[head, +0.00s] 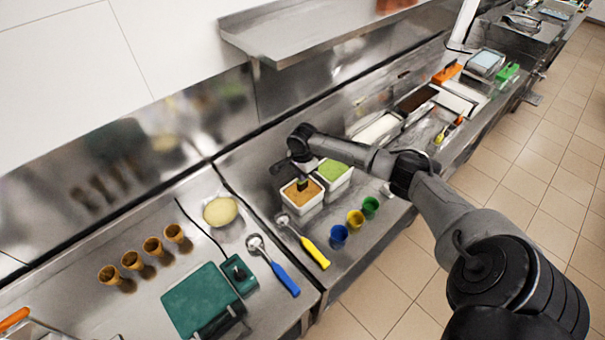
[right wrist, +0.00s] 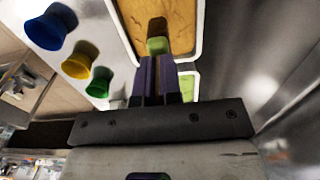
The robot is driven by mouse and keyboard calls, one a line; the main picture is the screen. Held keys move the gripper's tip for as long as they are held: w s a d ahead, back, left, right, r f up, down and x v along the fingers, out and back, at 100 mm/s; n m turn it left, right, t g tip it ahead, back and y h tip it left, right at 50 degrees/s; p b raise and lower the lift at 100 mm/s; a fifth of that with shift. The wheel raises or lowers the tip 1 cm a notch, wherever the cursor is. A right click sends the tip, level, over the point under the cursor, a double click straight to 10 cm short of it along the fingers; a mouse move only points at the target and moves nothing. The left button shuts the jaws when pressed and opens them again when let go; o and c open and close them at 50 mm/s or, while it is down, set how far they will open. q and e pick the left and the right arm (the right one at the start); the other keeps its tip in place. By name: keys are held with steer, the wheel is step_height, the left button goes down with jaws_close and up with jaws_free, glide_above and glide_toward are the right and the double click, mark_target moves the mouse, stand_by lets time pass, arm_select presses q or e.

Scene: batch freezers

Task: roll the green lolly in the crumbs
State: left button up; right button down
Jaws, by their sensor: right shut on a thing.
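My right gripper (right wrist: 150,72) is shut on the green lolly (right wrist: 158,45), which shows past the fingertips in the right wrist view. In the head view my right gripper (head: 302,184) is above the crumb tub (head: 304,214) and hides part of the crumbs. I cannot tell whether the lolly touches the crumbs. My left gripper is not in view.
A tub with green contents (head: 334,171) stands right beside the crumb tub. Blue (head: 338,236), yellow (head: 356,219) and green (head: 370,206) cups stand near the counter's front edge. A yellow-handled scoop (head: 314,251) lies close to the crumb tub. Several cones (head: 153,246) stand at left.

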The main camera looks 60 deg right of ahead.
mark_target(306, 182)
steer(key=shift+f+b, duration=0.3)
steer(key=shift+f, duration=0.75)
steer(key=shift+f+b, duration=0.4)
steer(key=shift+f, duration=1.4)
steer(key=shift+p, duration=0.35)
steer(key=shift+d, duration=0.15)
steer(key=shift+s+d, duration=0.2)
steer(key=shift+d, duration=0.3)
steer(key=shift+d+p, duration=0.1)
steer(key=shift+p, duration=0.25)
